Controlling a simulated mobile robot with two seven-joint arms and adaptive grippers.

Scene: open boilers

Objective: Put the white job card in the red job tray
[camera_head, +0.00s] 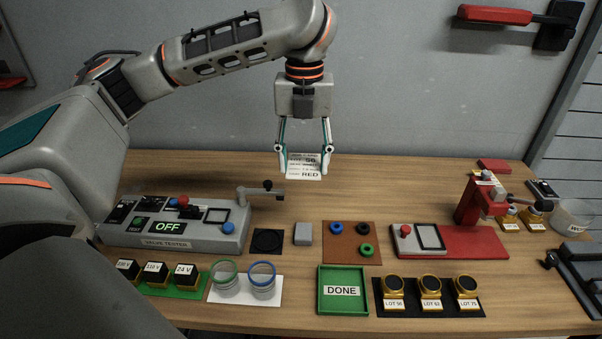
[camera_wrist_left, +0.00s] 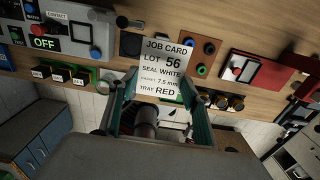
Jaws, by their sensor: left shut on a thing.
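The white job card (camera_head: 304,168) is upright between the fingertips of my left gripper (camera_head: 304,150). It is held above the back of the bench, clear of the items in front. In the left wrist view the card (camera_wrist_left: 163,66) faces the camera, with lot 56, seal white and tray red printed on it. My left gripper is shut on the card. A small flat red piece (camera_head: 494,166) lies at the back right of the bench; I cannot tell for sure whether it is the red job tray. My right gripper is not in view.
The valve tester (camera_head: 168,243) stands left on the wooden bench. A green DONE tray (camera_head: 343,305) is at the front middle. A red press (camera_head: 470,205) on a red base stands at the right. The back middle of the bench is mostly clear.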

